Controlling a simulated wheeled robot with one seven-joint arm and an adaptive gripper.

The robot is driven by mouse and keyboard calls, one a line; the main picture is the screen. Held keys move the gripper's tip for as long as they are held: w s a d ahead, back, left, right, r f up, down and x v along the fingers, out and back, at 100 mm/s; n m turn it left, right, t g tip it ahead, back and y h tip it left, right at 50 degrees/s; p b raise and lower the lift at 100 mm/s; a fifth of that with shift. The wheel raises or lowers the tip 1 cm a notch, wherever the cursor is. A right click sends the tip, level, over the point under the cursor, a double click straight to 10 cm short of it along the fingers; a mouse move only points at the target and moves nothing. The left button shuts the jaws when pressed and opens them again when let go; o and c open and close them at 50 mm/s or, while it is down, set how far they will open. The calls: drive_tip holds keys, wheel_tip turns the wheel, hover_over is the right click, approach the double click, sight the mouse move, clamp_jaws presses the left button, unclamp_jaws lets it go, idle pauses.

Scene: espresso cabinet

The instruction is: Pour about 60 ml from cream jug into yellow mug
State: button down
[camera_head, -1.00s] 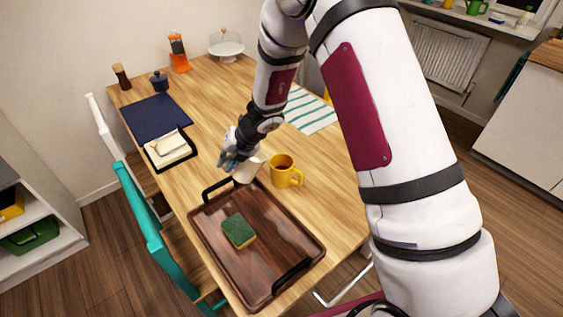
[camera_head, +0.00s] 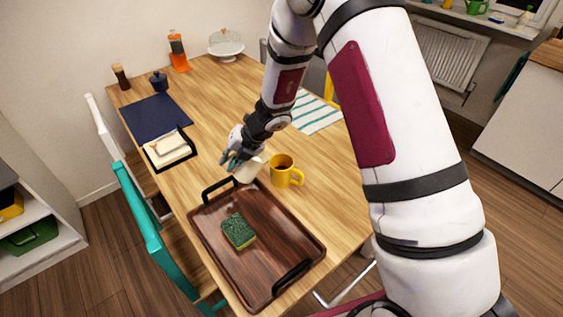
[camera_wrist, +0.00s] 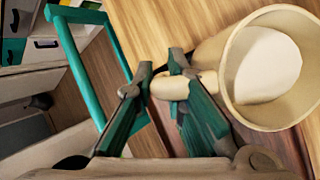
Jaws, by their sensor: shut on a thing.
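The cream jug (camera_head: 249,170) is held in my gripper (camera_head: 236,160) above the table, just left of the yellow mug. In the wrist view my gripper (camera_wrist: 165,85) is shut on the handle of the jug (camera_wrist: 222,75), and white liquid shows inside the jug. In the head view the jug looks close to upright; its base is partly hidden, and I cannot tell its exact height. The yellow mug (camera_head: 281,174) stands upright on the wooden table, with dark content inside. It is not visible in the wrist view.
A dark wooden tray (camera_head: 275,240) with black handles lies in front, holding a green and yellow sponge (camera_head: 238,231). A napkin box (camera_head: 170,152) stands to the left on the table. A striped cloth (camera_head: 316,114) lies behind. The table's middle is clear.

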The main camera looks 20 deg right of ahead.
drive_tip(key=shift+w+d+r+y+b, duration=0.15)
drive_tip(key=shift+d+y+b, duration=0.2)
drive_tip(key=shift+d+y, duration=0.2)
drive_tip(key=shift+d+r+y+b, duration=0.1)
drive_tip(key=shift+d+y+b, duration=0.25)
drive_tip(key=shift+y, duration=0.2)
idle(1.8)
drive_tip(key=shift+d+r+m+y, duration=0.3)
drive_tip(key=shift+d+r, duration=0.05)
drive_tip(key=shift+r, duration=0.05)
idle(1.0)
drive_tip(key=a+h, duration=0.1)
drive_tip(key=a+f+h+p, duration=0.1)
drive_tip(key=a+n+h+p, duration=0.1)
drive_tip(key=a, duration=0.1)
drive_tip(key=shift+s+f+h, duration=0.15)
drive_tip(key=shift+s+h, duration=0.2)
drive_tip(key=shift+h, duration=0.05)
drive_tip(key=shift+w+d+f, duration=0.1)
drive_tip(key=shift+d, duration=0.05)
drive_tip(key=shift+s+a+n+t+h+p, duration=0.15)
drive_tip(key=shift+a+n+h+p, duration=0.05)
drive_tip(key=shift+a+h+p, duration=0.6)
drive_tip(key=shift+s+a+n+t+h+p, duration=0.1)
drive_tip(key=shift+a+n+t+h+p, duration=0.1)
drive_tip(key=shift+a+h+p, duration=0.6)
drive_tip(key=shift+a+f+h, duration=0.75)
drive_tip(key=shift+f+h, duration=0.3)
drive_tip(key=shift+h, duration=0.05)
